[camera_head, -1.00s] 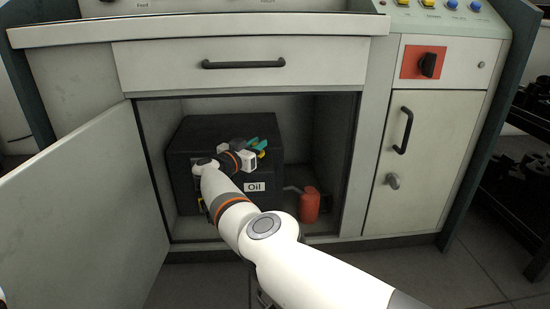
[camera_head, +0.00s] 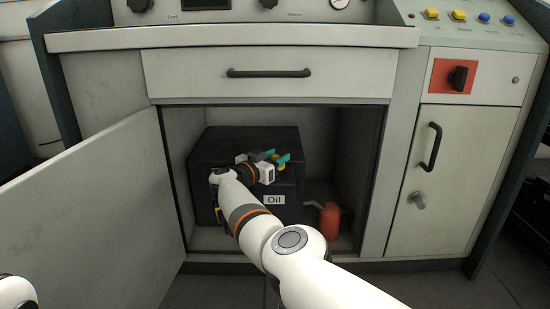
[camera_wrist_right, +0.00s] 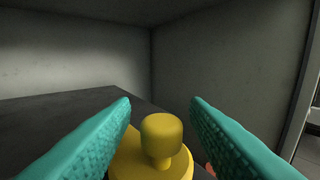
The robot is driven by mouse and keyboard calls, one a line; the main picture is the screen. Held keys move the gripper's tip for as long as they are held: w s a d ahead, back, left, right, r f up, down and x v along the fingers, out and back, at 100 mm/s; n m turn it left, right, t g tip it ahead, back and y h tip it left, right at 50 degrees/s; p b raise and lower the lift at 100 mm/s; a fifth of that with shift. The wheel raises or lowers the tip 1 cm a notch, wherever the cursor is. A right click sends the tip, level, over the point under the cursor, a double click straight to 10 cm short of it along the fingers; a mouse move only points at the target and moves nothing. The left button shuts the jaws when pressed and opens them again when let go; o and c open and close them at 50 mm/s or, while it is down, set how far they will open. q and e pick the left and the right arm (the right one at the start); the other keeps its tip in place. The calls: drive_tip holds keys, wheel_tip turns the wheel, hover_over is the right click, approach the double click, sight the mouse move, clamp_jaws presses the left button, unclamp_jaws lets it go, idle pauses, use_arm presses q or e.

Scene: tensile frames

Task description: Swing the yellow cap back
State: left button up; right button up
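The yellow cap (camera_wrist_right: 161,138) shows in the right wrist view as a round knob on a wider yellow base, on top of the black oil box (camera_head: 245,143). The box stands inside the open cabinet and has an "Oil" label on its front. My right gripper (camera_head: 278,158) is over the box's top at its right side. Its two teal fingers are spread, one on each side of the knob, with gaps visible between them and it. In the head view only a little yellow shows between the fingers. My left gripper is out of view.
A red oil can (camera_head: 330,222) stands right of the box on the cabinet floor. The cabinet door (camera_head: 90,225) is swung open to the left. A drawer (camera_head: 270,75) is above the opening. The cabinet walls enclose the box at the sides and back.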

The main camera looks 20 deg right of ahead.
sight(275, 156)
drive_tip(key=shift+d, duration=0.1)
drive_tip(key=shift+r+p, duration=0.6)
wheel_tip(275, 156, up, 9)
drive_tip(key=p, duration=0.8)
drive_tip(key=shift+f, duration=0.1)
